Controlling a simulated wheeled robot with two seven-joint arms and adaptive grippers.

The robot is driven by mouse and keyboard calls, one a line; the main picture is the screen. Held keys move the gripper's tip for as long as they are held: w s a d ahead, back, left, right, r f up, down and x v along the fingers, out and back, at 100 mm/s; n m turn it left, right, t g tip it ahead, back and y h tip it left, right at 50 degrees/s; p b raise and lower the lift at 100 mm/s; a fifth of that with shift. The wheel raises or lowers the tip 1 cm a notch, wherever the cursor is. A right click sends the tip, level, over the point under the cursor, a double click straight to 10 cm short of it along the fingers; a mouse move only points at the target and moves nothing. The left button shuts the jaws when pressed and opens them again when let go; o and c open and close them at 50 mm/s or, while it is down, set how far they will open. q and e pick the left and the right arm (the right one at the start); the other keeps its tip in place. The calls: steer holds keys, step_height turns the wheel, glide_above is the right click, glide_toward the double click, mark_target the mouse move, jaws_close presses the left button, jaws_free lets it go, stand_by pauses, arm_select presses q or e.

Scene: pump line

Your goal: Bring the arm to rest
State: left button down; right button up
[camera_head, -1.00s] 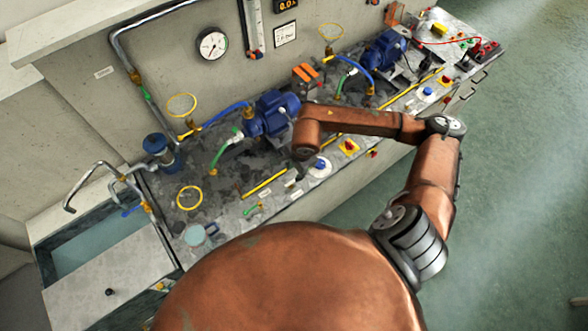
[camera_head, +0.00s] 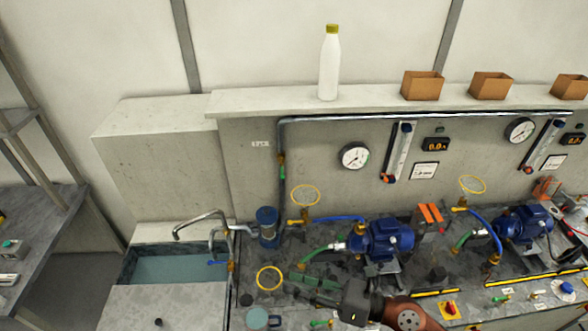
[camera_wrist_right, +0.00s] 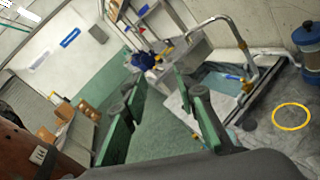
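My right arm (camera_head: 402,314) comes in at the bottom edge of the head view, with its gripper (camera_head: 292,284) pointing left over the front of the worktop. In the right wrist view the two green fingers of this gripper (camera_wrist_right: 158,88) stand well apart with nothing between them. It looks open and empty. The fingers appear clear of the pumps and the sink, though their exact height above the worktop is hard to tell. My left gripper is in neither view.
A blue pump (camera_head: 388,238) stands right of the gripper, and a second pump (camera_head: 524,222) farther right. A yellow ring (camera_head: 269,278) lies just left of the fingertips. The sink (camera_head: 172,264) with its bent tap is at the left. A white bottle (camera_head: 329,68) stands on the ledge.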

steer(key=w+d+r+m+t+h, duration=0.1)
steer(key=w+d+r+m+t, duration=0.5)
steer(key=d+r+m+t, duration=0.4)
steer(key=w+d+f+m+t+h, duration=0.2)
steer(key=d+m+h, duration=0.2)
steer(key=m, duration=0.3)
steer(key=w+d+f+m+t+h, duration=0.2)
steer(key=w+d+m+h, duration=0.1)
steer(key=d+m+h, duration=0.25)
steer(key=s+d+f+m+g+h, duration=0.25)
steer(key=d+f+m+h, duration=0.25)
steer(key=d+f+m, duration=0.25)
steer(key=s+d+f+m+g+h, duration=0.1)
steer(key=d+f+m+g+h, duration=0.25)
steer(key=d+f+m, duration=0.45)
steer(key=s+f+m+g+y, duration=0.1)
steer(key=s+f+m+g, duration=0.75)
steer(key=s+f, duration=1.4)
step_height(320, 180, down, 33)
steer(key=s+a+n+g+y+b, duration=0.1)
steer(key=a+n+g+b, duration=0.1)
steer(key=g+b, duration=0.1)
steer(key=s+f+g+b, duration=0.1)
steer(key=s+f+b, duration=0.1)
steer(key=s+f, duration=1.7)
steer(key=shift+s+f+n, duration=0.35)
steer(key=shift+s+n, duration=0.05)
steer(key=shift+n, duration=0.05)
